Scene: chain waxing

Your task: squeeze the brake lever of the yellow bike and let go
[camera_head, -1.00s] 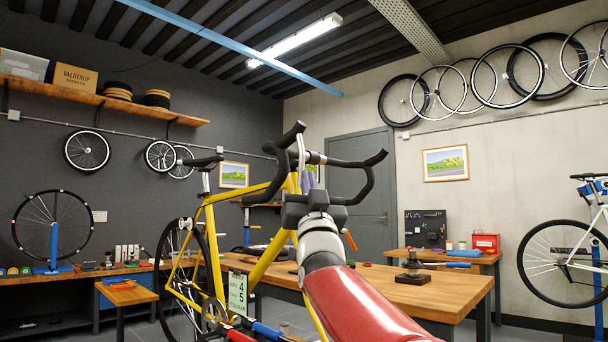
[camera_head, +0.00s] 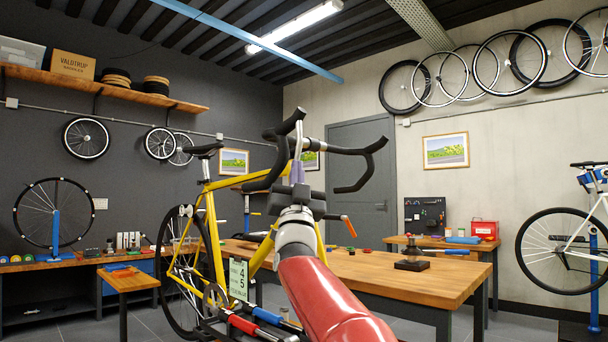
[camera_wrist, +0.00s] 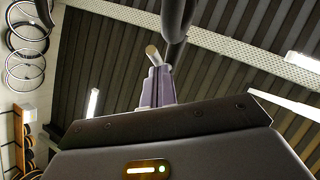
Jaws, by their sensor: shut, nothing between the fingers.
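The yellow bike (camera_head: 213,230) stands upright at centre left in the head view, with black drop handlebars (camera_head: 346,150). A pale silver brake lever (camera_head: 298,138) hangs from the handlebar's left side; its end also shows in the wrist view (camera_wrist: 152,52). My gripper (camera_head: 297,172) is just below the handlebar, pointing up. Its purplish fingers show in the wrist view (camera_wrist: 158,84), shut and empty, close to the lever end. I cannot tell whether they touch it. The dark handlebar tube (camera_wrist: 175,22) is above the fingers. My gripper and arm hide part of the bike's front.
A wooden workbench (camera_head: 430,279) stands behind the bike at right, with a small dark tool (camera_head: 411,262) on it. A small wooden table (camera_head: 130,280) is at left. A white bike (camera_head: 590,225) is on a blue stand at far right.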

